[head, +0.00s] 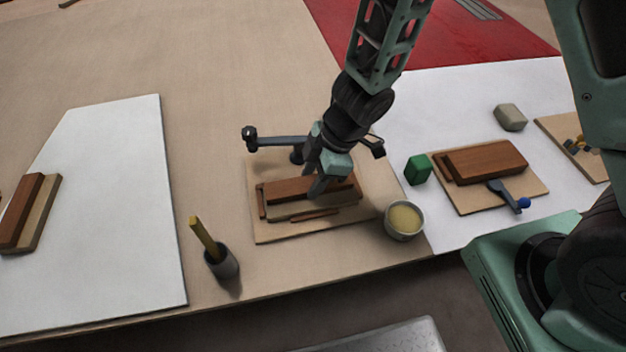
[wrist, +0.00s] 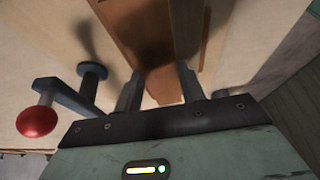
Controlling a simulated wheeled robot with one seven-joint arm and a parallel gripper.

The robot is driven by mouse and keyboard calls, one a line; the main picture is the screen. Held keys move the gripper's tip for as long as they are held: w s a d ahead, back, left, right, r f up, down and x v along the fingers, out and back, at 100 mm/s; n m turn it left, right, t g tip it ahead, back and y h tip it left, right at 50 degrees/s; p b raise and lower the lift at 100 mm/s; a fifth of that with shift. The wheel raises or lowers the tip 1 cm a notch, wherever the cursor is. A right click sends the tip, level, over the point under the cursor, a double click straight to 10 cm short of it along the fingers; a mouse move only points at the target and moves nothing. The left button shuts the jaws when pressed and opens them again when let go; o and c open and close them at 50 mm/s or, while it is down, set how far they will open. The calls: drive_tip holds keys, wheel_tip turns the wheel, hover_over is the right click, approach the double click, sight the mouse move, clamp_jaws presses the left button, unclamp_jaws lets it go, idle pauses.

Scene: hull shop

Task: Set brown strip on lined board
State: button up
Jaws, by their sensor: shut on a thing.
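In the head view, the brown strip (head: 290,188) lies lengthwise over a pale wooden piece on the middle board (head: 270,234). My gripper (head: 318,187) is above that board, its fingers down at the strip and shut on it. In the wrist view, the strip (wrist: 128,32) runs between the fingers of my gripper (wrist: 160,92). Thin brown edging pieces (head: 312,214) lie along the front and left of the middle board. I cannot make out lines on the board. The fingers hide part of the strip, and whether it touches the piece below is unclear.
A yellow-filled bowl (head: 404,220), a green block (head: 418,169) and a dark cup with a yellow stick (head: 222,262) stand nearby. At right, another board (head: 474,206) carries a brown block and blue-knobbed clamp. A red-knobbed lever (wrist: 38,121) is beside my gripper. The white sheet (head: 120,220) is mostly clear.

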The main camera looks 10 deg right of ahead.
drive_tip(key=o, duration=1)
drive_tip(key=d+r+m+t+h+p, duration=0.2)
drive_tip(key=r+m+p, duration=0.1)
drive_tip(key=r, duration=0.8)
drive_tip(key=d+r+m+t+h+p, duration=0.1)
drive_tip(key=d+r+m+t+p, duration=0.2)
drive_tip(key=r, duration=0.7)
drive_tip(key=s+r+m+g, duration=0.1)
drive_tip(key=s, duration=0.4)
drive_tip(key=s+r+m+g, duration=0.1)
drive_tip(key=s+r+g, duration=0.1)
drive_tip(key=s, duration=0.3)
drive_tip(key=s+r+m+g+h+p, duration=0.1)
drive_tip(key=s+r+m+g, duration=0.1)
drive_tip(key=s, duration=0.4)
drive_tip(key=shift+a, duration=0.1)
